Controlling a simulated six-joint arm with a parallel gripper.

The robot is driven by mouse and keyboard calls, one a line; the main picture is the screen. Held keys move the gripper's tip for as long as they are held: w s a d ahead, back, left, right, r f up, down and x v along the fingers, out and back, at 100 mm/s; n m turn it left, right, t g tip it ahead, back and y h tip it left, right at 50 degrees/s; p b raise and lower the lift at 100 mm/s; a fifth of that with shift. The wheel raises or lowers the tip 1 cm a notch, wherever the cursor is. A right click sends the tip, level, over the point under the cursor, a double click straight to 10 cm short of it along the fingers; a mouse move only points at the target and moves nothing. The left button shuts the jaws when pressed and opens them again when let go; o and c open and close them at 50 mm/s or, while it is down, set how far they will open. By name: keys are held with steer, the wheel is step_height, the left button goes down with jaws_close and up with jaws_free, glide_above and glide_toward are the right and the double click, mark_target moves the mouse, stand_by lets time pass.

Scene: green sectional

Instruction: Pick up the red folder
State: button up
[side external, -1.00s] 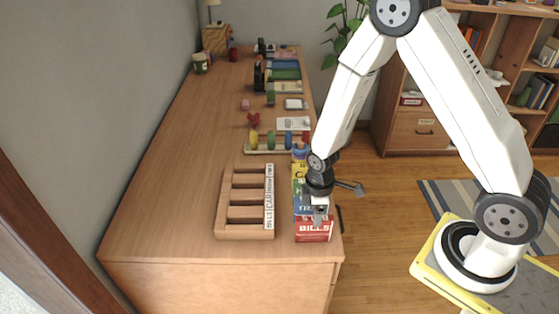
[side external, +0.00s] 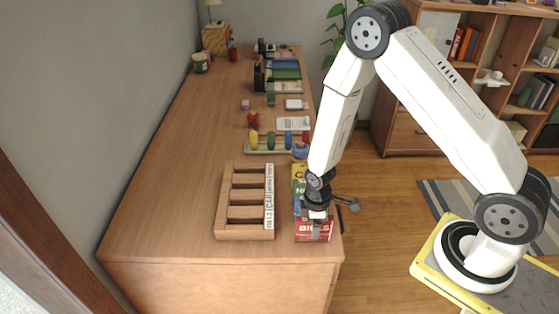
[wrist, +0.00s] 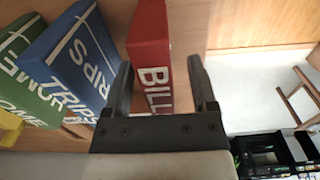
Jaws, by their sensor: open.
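The red folder (wrist: 149,42), lettered BILLS, stands upright at the near end of a row of folders on the wooden desk. In the side view the red folder (side external: 313,231) is partly covered by my gripper. My gripper (wrist: 162,78) is open, with one finger on each side of the red folder in the wrist view. The left finger lies in the gap between the red folder and the blue one. The right finger is a little apart from the red face. In the side view my gripper (side external: 316,222) points down over the folder.
A blue TRIPS folder (wrist: 82,58), a green HOME folder (wrist: 33,75) and a yellow folder (wrist: 8,130) stand beside the red one. A wooden slotted rack (side external: 226,205) with labels sits to the left. The desk's left side (side external: 160,180) is clear.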

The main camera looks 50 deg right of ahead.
jaws_close()
steer(key=shift+r, duration=0.15)
stand_by(0.4)
steer(key=shift+r, duration=4.9)
steer(key=shift+w, duration=0.1)
